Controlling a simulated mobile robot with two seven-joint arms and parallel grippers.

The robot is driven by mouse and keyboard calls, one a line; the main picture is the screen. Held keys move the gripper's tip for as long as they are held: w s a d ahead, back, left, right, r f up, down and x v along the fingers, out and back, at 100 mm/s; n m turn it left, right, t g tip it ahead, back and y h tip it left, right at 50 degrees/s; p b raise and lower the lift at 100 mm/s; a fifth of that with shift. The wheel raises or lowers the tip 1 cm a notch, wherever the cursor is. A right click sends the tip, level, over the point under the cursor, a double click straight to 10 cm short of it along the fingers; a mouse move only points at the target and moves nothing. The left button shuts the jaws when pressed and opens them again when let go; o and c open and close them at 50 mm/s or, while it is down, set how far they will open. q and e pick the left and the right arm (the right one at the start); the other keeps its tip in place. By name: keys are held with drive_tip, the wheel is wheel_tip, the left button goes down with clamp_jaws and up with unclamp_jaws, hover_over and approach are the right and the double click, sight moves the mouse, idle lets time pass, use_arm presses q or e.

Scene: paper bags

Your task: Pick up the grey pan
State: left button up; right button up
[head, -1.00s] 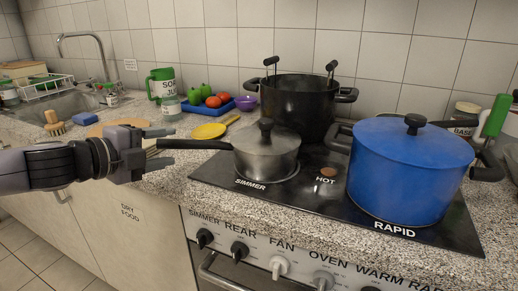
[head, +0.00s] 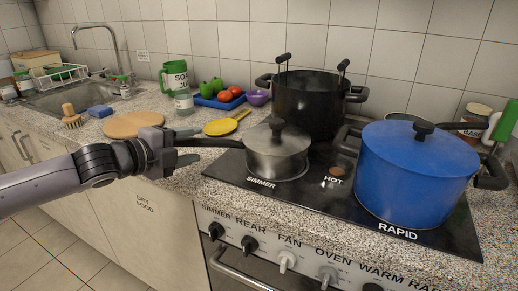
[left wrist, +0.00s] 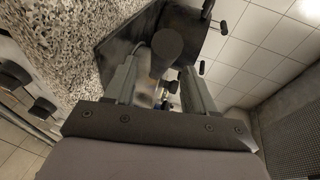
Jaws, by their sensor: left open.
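The grey pan (head: 276,158), a lidded steel saucepan with a black knob, stands on the SIMMER spot of the black hob. My right gripper is not in view.
A big blue pot (head: 412,178) stands on RAPID at the right, and a tall black pot (head: 310,105) stands right behind the pan. A yellow spoon (head: 222,127) and a round wooden board (head: 133,124) lie on the counter behind my gripper. Oven knobs line the front below.

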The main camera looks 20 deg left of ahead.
sight(197, 143)
use_arm(q)
drive_tip(key=shift+p+x, duration=0.3)
drive_tip(key=shift+x, duration=1.6)
drive_tip(key=shift+f, duration=0.15)
clamp_jaws()
drive_tip(key=shift+r, duration=0.25)
